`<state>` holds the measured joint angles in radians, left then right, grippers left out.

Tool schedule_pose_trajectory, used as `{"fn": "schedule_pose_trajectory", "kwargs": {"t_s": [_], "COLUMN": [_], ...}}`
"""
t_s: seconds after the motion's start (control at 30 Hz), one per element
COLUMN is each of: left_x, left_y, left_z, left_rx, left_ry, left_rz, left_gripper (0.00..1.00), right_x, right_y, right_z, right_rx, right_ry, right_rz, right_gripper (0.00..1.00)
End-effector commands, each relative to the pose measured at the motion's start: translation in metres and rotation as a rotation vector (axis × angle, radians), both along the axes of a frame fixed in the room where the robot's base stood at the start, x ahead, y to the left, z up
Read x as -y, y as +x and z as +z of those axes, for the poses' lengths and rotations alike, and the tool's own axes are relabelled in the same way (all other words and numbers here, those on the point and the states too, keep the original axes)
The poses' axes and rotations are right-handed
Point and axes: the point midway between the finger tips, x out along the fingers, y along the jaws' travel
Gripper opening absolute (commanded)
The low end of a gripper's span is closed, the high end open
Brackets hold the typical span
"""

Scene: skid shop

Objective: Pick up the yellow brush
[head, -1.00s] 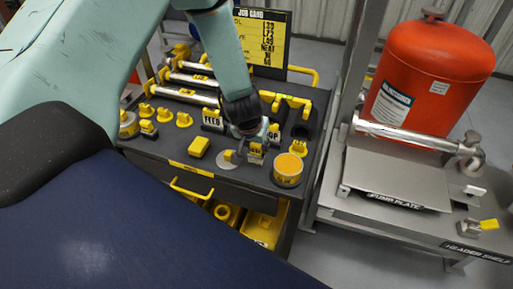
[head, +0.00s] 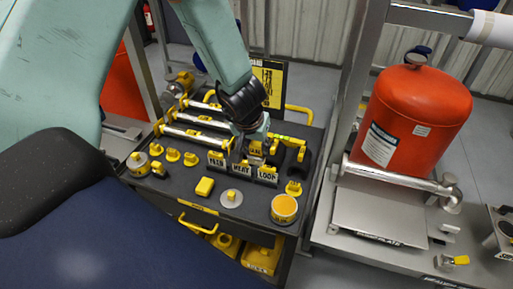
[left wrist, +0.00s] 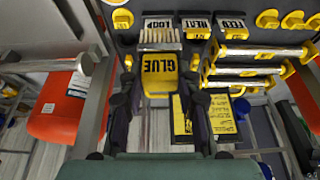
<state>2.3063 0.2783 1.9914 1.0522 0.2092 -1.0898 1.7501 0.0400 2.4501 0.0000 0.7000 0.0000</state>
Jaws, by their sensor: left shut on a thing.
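The yellow brush (left wrist: 159,75) has a flat yellow body marked GLUE and a row of pale bristles, clearest in the left wrist view. My left gripper (left wrist: 159,88) is shut on its body, one dark finger on each side. The bristles point away from the palm, toward a label block marked LOOP. In the head view my left gripper (head: 246,150) is over the cart top, just behind the label blocks, and a yellow part of the brush (head: 256,148) shows beside it. The gripper hides much of it there. My right gripper is in neither view.
The dark cart top (head: 170,190) holds FEED, HEAT and LOOP blocks (head: 267,175), yellow knobs, metal rollers (head: 190,137), a yellow block (head: 205,187) and a round yellow tin (head: 284,209). A job card (head: 268,82) stands behind. A red tank (head: 415,120) stands on the right shelf.

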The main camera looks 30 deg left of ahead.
Motion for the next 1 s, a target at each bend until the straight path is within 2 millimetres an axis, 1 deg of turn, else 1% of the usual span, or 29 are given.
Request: {"fn": "schedule_pose_trajectory", "kwargs": {"t_s": [0.03, 0.4, 0.63, 1.0], "left_x": [0.0, 0.0, 0.0, 0.0], "left_y": [0.001, 0.001, 0.0, 0.0], "left_z": [0.011, 0.044, 0.054, 0.055], "left_rx": [0.003, 0.003, 0.0, -0.001], "left_ry": [-0.001, 0.001, 0.001, 0.0], "left_rz": [0.004, 0.002, 0.001, 0.0], "left_gripper": [0.01, 0.01, 0.01, 0.01], "right_x": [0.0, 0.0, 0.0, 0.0], "right_y": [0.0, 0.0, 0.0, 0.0], "right_z": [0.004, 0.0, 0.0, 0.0], "right_rx": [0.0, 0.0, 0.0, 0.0], "right_ry": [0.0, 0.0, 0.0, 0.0], "right_rz": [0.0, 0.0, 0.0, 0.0], "right_gripper": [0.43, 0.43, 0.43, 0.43]}}
